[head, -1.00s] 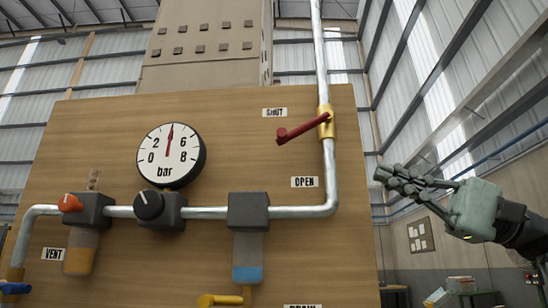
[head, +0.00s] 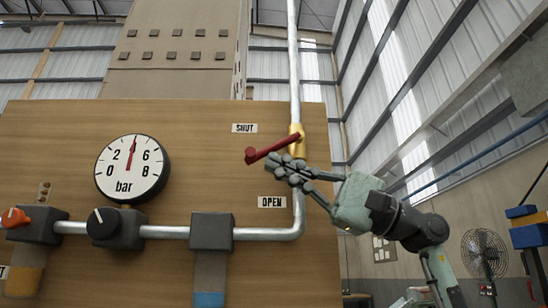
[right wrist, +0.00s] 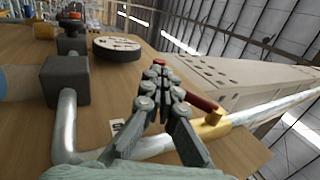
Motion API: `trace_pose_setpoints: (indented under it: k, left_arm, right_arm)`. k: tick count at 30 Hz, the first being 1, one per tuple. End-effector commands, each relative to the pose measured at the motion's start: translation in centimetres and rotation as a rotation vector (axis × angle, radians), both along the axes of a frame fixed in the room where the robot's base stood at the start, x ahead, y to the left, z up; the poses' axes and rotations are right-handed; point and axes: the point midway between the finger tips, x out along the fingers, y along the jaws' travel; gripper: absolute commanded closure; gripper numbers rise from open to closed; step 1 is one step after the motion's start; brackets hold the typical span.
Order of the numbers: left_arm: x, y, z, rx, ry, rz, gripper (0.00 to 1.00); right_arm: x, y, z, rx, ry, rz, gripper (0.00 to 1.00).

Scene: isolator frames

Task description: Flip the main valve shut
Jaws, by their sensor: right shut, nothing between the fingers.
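The main valve is a brass body (head: 297,142) on the upright pipe, with a red lever (head: 271,149) pointing left and slightly down. The lever lies between the SHUT label (head: 244,128) above and the OPEN label (head: 271,202) below. My right gripper (head: 276,165) is shut and empty, with its fingertips just under the lever. In the right wrist view, the shut fingers (right wrist: 160,78) hide part of the red lever (right wrist: 199,102); the brass body (right wrist: 212,126) shows beside them. I cannot tell whether the fingers touch the lever. My left gripper is out of view.
A pressure gauge (head: 131,168) on the wooden panel (head: 60,125) reads between 2 and 6 bar. A black knob (head: 105,227), an orange-handled valve (head: 15,218) and a grey block (head: 211,232) sit along the lower pipe. Free air lies right of the panel.

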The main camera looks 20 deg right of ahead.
Motion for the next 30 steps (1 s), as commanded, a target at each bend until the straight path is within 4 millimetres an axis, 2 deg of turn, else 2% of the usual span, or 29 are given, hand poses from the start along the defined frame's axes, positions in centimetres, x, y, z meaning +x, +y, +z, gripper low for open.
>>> trace_pose_setpoints:
  k: [6, 24, 27, 30]
  left_arm:
    - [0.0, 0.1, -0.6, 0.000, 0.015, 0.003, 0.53]
    - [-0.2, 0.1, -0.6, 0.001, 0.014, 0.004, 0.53]
    - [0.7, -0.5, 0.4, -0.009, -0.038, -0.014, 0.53]
    - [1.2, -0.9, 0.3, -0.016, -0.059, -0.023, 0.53]
  right_arm:
    - [0.4, 1.2, 0.7, 0.001, 0.000, 0.000, 1.00]
    - [0.4, 1.5, 0.6, 0.035, -0.009, 0.000, 1.00]
    - [0.5, 1.6, 0.8, 0.047, -0.013, 0.000, 1.00]
    - [0.5, 1.6, 0.9, 0.059, -0.016, 0.001, 1.00]
